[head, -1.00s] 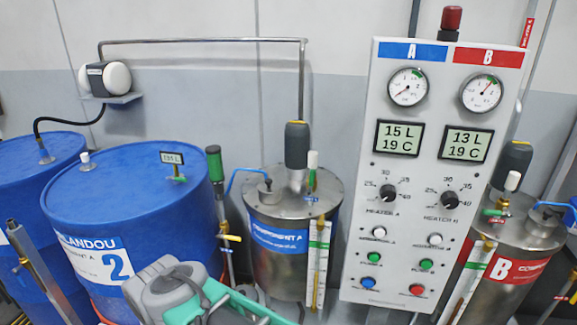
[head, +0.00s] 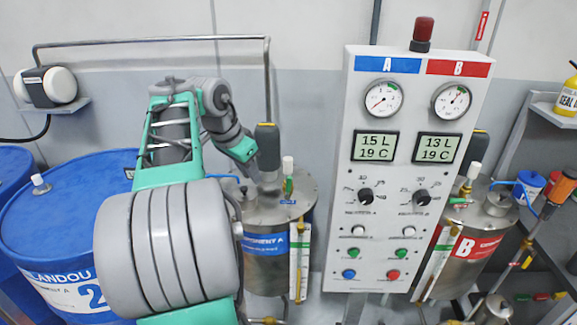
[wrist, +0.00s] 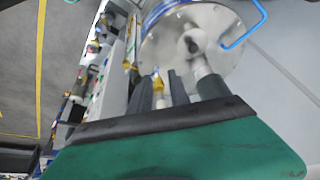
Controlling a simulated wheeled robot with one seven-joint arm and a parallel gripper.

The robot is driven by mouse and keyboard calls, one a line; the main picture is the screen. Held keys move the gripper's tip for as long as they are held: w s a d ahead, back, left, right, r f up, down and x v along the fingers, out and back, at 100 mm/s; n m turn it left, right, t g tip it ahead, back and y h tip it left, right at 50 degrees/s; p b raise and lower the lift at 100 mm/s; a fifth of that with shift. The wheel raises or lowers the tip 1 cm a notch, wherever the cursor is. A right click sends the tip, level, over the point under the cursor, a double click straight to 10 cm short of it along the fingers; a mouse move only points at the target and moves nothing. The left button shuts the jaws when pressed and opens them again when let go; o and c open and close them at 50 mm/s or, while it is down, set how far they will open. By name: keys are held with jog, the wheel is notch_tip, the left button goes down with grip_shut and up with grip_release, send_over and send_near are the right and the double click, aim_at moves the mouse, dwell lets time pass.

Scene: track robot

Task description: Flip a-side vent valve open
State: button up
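The A-side vent valve (head: 288,185) stands upright on the lid of the Component A tank (head: 300,205), with a white cap and a small green handle. In the wrist view a white and brass fitting (wrist: 159,88), likely this valve, shows between my fingers. My gripper (head: 258,176) is over the left part of the lid in the head view, beside the dark-topped motor. In the wrist view my gripper (wrist: 162,88) has its two dark fingers apart, one on either side of the fitting. I cannot tell whether they touch it. The handle is not clear there.
The dark-topped motor (head: 267,150) rises from the lid close to my gripper. The control panel (head: 400,270) stands just to the right. A blue drum (head: 60,215) is at left, partly behind my arm. The B tank (head: 465,262) is beyond the panel.

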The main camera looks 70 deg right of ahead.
aim_at(289, 178)
jog(key=s+d+r+m, duration=0.2)
jog(key=s+d+m, duration=0.15)
jog(key=s, duration=0.35)
jog(key=shift+g, duration=0.5)
jog(key=b+x, duration=0.1)
jog(key=x, duration=0.6)
jog(key=shift+a, duration=0.1)
jog(key=shift+f, duration=0.45)
grip_shut()
